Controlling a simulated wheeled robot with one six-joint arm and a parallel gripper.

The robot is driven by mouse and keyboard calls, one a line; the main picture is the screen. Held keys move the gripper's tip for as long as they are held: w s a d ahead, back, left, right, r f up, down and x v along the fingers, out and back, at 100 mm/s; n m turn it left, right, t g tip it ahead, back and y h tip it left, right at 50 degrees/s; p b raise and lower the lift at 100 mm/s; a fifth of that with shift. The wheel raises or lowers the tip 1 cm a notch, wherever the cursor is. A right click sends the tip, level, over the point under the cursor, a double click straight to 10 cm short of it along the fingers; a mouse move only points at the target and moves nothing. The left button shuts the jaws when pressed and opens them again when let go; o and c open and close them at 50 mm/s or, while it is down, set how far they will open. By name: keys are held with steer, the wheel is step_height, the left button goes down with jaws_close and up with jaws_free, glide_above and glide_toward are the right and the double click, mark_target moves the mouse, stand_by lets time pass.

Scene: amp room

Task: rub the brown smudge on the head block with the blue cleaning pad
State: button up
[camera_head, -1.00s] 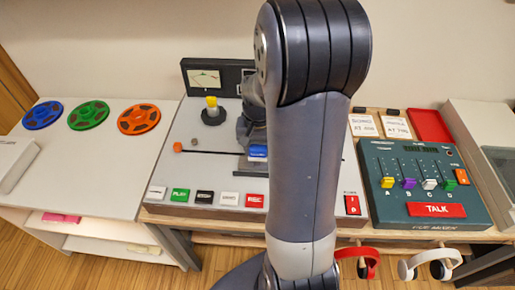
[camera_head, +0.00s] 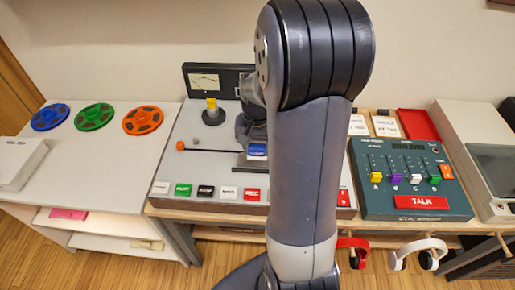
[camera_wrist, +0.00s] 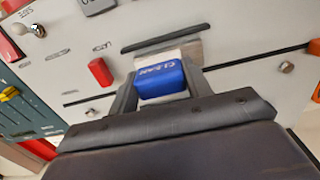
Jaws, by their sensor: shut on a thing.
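The blue cleaning pad (camera_wrist: 161,82), lettered CLEAN, sits between the fingers of my gripper (camera_wrist: 160,76) in the wrist view. The gripper is shut on it. In the head view the pad (camera_head: 257,150) shows as a small blue block over the tape deck, just left of my arm. A pale metallic block (camera_wrist: 188,51), likely the head block, shows right behind the pad in the wrist view, partly covered by it. I cannot tell whether pad and block touch. The brown smudge is not visible in either view.
The tape deck (camera_head: 190,165) has a thin rod, a yellow-topped knob (camera_head: 212,113) and a row of buttons. A green mixer (camera_head: 365,208) stands to the right. Several coloured reels (camera_head: 142,120) lie on the left table. Headphones (camera_head: 417,254) hang below the front edge.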

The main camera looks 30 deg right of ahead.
steer(key=shift+r+p, duration=1.15)
steer(key=shift+r, duration=0.6)
